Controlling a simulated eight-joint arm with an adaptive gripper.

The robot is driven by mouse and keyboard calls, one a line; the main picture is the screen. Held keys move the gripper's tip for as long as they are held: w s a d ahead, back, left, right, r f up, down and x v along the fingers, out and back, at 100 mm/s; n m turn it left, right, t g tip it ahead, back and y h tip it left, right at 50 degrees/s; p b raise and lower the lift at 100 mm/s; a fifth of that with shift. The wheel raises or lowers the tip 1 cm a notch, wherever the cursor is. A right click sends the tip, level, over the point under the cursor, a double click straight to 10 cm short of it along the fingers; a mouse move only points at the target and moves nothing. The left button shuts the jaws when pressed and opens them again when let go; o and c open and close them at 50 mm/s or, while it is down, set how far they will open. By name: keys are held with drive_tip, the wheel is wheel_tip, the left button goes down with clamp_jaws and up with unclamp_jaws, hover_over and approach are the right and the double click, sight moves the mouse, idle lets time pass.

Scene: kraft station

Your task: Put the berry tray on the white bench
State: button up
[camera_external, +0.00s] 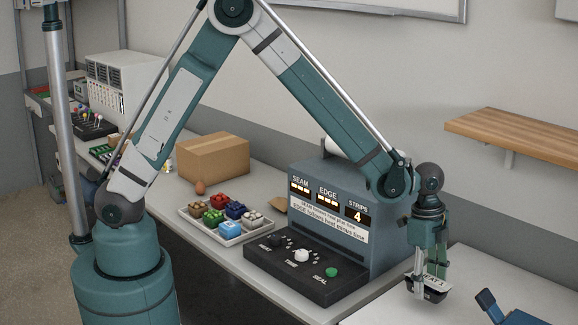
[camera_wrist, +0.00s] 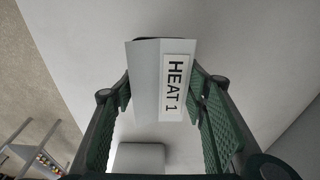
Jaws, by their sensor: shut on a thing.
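My gripper (camera_external: 428,277) points down at the right of the external view and is shut on a small dark tray (camera_external: 431,291) with a pale top and a label reading "HEAT 1". In the wrist view the tray (camera_wrist: 145,80) sits between the two green fingers, its grey face and label toward the camera. Its contents are hidden, so I cannot tell whether it holds berries. The tray hangs over or close above a whitish bench top (camera_external: 462,309) at the lower right; the exact gap is unclear.
A teal sealing machine (camera_external: 330,200) with a black knob panel (camera_external: 290,275) stands left of my gripper. A blue object (camera_external: 490,305) lies at the lower right. A wooden shelf (camera_external: 515,133) juts out above.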

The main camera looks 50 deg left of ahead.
drive_tip(key=shift+f, duration=0.1)
drive_tip(key=shift+f, duration=1.8)
drive_tip(key=shift+f, duration=0.15)
drive_tip(key=o, duration=0.9)
drive_tip(key=shift+o, duration=0.2)
drive_tip(key=shift+r, duration=0.2)
drive_tip(key=shift+a+r, duration=0.3)
drive_tip(key=shift+r, duration=1.65)
drive_tip(key=shift+a+r, duration=0.3)
drive_tip(key=shift+r, duration=1.7)
drive_tip(key=shift+a+r, duration=0.3)
drive_tip(key=shift+r, duration=1.65)
